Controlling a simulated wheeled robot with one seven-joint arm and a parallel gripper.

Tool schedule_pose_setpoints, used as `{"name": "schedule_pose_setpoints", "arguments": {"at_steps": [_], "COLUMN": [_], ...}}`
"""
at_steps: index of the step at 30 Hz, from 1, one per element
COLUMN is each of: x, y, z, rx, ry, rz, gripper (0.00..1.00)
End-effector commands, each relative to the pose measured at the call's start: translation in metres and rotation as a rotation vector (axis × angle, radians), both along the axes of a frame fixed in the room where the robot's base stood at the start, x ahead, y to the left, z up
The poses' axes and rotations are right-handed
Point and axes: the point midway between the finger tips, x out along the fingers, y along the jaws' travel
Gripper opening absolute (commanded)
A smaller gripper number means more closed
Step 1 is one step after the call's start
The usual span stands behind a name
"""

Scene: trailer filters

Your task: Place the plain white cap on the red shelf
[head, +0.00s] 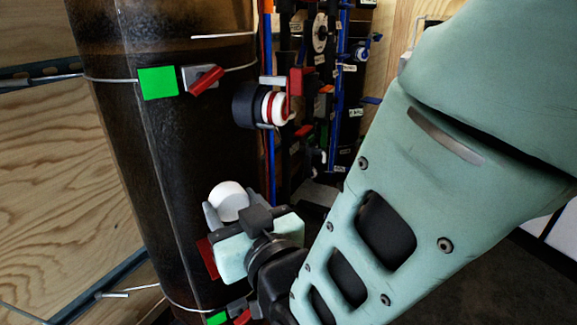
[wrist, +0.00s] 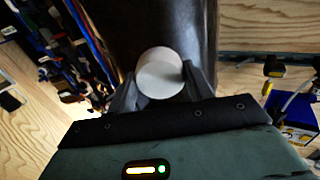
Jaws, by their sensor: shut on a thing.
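The plain white cap (head: 229,198) is held between the fingertips of my gripper (head: 228,212), in front of the large dark cylinder (head: 165,190). In the wrist view the cap (wrist: 160,70) shows its pale round face, with a finger of my gripper (wrist: 160,86) on each side. A red surface (head: 207,257) shows at the left of my gripper, low on the cylinder, mostly hidden behind the gripper. I cannot tell whether it is the red shelf.
A dark round fitting with a white and red end (head: 272,107) juts from the cylinder, above my gripper. A green square (head: 158,83) and a red clip (head: 205,80) sit on the upper strap. Crowded racks (head: 325,80) stand behind. A blue box (wrist: 298,118) is at right in the wrist view.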

Motion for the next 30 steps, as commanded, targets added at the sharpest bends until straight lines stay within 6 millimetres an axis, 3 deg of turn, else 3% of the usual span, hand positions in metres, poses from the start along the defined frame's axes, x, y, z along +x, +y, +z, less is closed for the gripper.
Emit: {"name": "schedule_pose_setpoints", "arguments": {"at_steps": [6,18,30], "x": [0.0,0.0,0.0], "y": [0.0,0.0,0.0], "z": [-0.045,-0.092,-0.096], "rx": [-0.005,-0.002,0.001], "ry": [0.001,0.001,0.001], "rz": [0.0,-0.001,-0.002], "gripper": [0.15,0.15,0.15]}}
